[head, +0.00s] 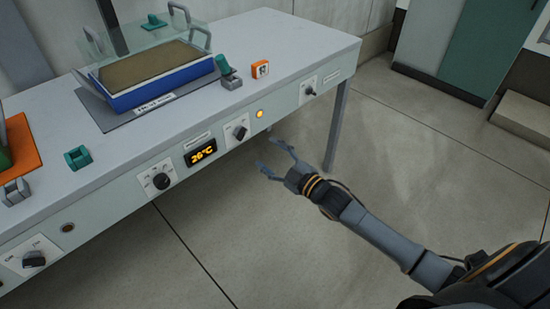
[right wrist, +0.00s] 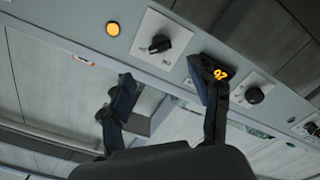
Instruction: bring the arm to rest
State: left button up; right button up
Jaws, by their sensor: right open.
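My right gripper (head: 275,161) is open and empty in the head view. It is held in the air over the floor, in front of the bench's front panel and apart from it. In the right wrist view its two dark fingers (right wrist: 165,95) are spread, with nothing between them. One finger overlaps the orange display there. My right arm (head: 360,215) reaches in from the lower right. My left gripper does not show in either view.
The grey bench (head: 290,40) carries a blue tray (head: 160,93), a green-handled part (head: 227,72) and an orange block (head: 260,69). Floor (head: 420,140) right of the bench is clear.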

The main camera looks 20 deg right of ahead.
jog(key=shift+v, duration=0.85)
jog(key=s+a+f+m+g+h, duration=0.1)
jog(key=s+f+m+g+h, duration=0.15)
jog(key=s+f, duration=0.5)
jog(key=s+f+m+g+h, duration=0.1)
jog(key=s+f+m+g, duration=0.3)
jog(key=f, duration=0.7)
jog(key=s+a+f+m+g+h, duration=0.15)
jog(key=s+f+g, duration=0.25)
jog(key=s+f, duration=0.5)
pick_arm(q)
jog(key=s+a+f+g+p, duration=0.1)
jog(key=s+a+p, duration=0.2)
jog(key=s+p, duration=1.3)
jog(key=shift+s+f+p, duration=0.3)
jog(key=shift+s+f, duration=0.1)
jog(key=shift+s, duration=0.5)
pick_arm(e)
jog(key=s+d+f+m+g, duration=0.1)
jog(key=s+f, duration=0.3)
jog(key=s, duration=1)
jog(key=s+f+m+g+h, duration=0.1)
jog(key=s+f+g, duration=0.3)
jog(key=s, duration=1)
jog(key=shift+s+d, duration=0.35)
jog(key=shift+d, duration=0.05)
